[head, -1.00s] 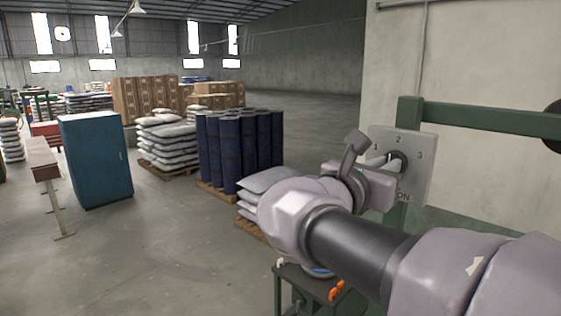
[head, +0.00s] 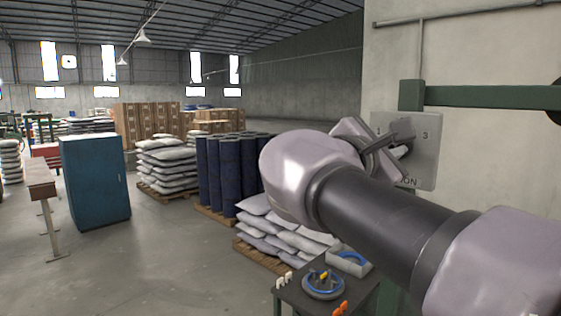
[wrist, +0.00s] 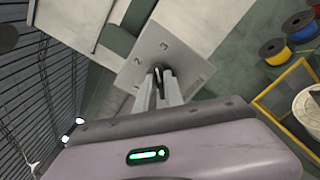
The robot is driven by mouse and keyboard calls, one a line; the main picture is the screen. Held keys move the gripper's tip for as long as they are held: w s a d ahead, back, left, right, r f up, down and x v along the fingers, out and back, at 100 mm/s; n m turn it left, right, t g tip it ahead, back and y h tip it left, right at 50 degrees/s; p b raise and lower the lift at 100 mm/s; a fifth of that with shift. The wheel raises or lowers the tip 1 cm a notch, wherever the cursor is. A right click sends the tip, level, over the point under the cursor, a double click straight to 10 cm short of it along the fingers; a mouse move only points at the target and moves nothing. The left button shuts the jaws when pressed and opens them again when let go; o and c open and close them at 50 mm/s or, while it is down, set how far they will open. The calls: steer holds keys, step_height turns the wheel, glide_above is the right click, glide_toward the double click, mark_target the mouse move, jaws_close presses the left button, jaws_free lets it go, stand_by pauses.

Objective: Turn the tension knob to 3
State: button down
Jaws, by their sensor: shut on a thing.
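The tension knob's grey panel (head: 428,150) is mounted beside the green post. In the head view its 3 shows, while part of the panel is behind my arm. In the wrist view the panel (wrist: 139,62) shows the digits 2 and 3, and another digit that is hard to read. My gripper (wrist: 158,76) is shut on the dark knob (wrist: 158,69) at the panel's middle. The gripper also shows at the panel in the head view (head: 405,143). The fingers cover most of the knob, so I cannot tell which digit it points to.
A small table (head: 306,301) below my arm holds a blue ring-shaped spool (head: 322,291) and a white tray (head: 350,263). A green beam (head: 490,97) runs right above the panel. Coloured spools (wrist: 274,50) and a yellow frame (wrist: 268,100) are at the right in the wrist view.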

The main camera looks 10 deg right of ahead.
steer(key=shift+f+m+b, duration=0.15)
steer(key=shift+m+b, duration=1.15)
steer(key=shift+m, duration=0.3)
steer(key=c, duration=1.4)
jaws_free()
steer(key=shift+c, duration=0.2)
